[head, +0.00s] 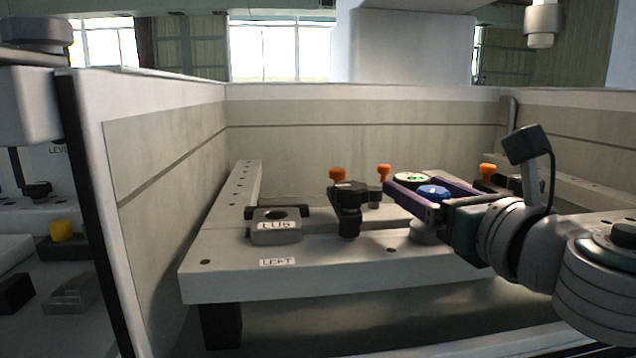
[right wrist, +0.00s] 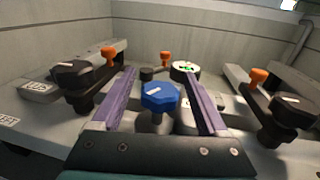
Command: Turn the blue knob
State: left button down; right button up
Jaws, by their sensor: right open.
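The blue knob (head: 433,191) has a faceted rim and a white mark on top. It stands on a short post on the grey fixture plate (head: 330,278). My right gripper (head: 398,182) reaches in from the right with purple fingers, one on each side of the knob. In the right wrist view the knob (right wrist: 160,97) sits between the open fingers (right wrist: 160,73), with a gap visible on both sides. The near finger partly hides the knob in the head view. My left gripper is not in view.
A black clamp with an orange handle (head: 337,174) stands left of the knob, and another (right wrist: 290,108) stands right. A round dial with a green mark (right wrist: 185,67) is just behind. A grey block (head: 276,232) is at left. Tank walls enclose the plate.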

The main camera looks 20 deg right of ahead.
jog(key=shift+w, duration=0.65)
